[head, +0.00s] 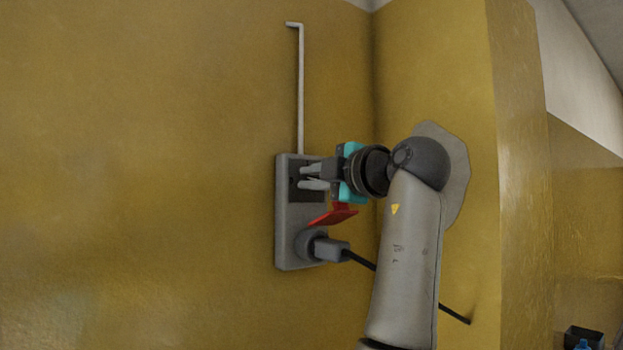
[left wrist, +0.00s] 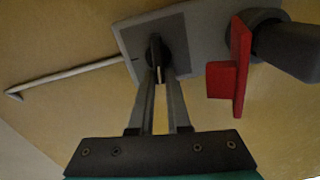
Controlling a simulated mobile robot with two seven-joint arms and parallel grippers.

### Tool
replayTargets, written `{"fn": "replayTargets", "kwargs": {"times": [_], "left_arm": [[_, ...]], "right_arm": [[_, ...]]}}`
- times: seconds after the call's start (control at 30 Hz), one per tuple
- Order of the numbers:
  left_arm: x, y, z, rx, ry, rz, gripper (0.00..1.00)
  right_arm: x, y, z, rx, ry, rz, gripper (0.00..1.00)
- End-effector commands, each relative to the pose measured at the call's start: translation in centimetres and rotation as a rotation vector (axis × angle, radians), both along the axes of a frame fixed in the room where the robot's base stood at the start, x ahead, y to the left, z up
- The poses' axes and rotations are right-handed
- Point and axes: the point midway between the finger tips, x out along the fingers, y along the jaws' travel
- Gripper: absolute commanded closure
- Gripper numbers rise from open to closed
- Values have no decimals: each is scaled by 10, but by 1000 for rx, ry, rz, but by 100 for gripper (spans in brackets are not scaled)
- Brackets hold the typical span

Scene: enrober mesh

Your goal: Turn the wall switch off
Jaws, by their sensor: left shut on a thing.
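The wall switch is a grey box (head: 287,225) on the yellow wall; its dark switch plate (left wrist: 128,38) shows best in the left wrist view. A small dark switch knob (left wrist: 154,48) stands out from that plate. My left gripper (head: 307,177) reaches the upper part of the box from the right. In the left wrist view its two fingers (left wrist: 160,76) are closed on the knob, one on each side. The fingers partly hide the knob in the head view, and I cannot read its marking. My right gripper is not in view.
A red flap (head: 334,214) sticks out just below my fingers. Under it a grey plug (head: 328,250) sits in the socket, with a black cable (head: 455,312) running right. A white conduit (head: 301,90) rises above the box. The wall to the left is clear.

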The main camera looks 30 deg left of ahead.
Motion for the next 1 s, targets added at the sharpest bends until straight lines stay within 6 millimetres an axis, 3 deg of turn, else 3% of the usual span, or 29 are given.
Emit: {"fn": "replayTargets", "kwargs": {"times": [0.37,0.9,0.93,1.0], "left_arm": [[2,-1,-8,-66,-132,-4,100],[2,-1,-7,-73,-153,-4,100],[2,-1,-7,-73,-153,-4,82],[2,-1,-7,-72,-153,-4,74]], "right_arm": [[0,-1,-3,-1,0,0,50],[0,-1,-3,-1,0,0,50],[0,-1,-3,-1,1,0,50],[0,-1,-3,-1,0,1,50]]}}
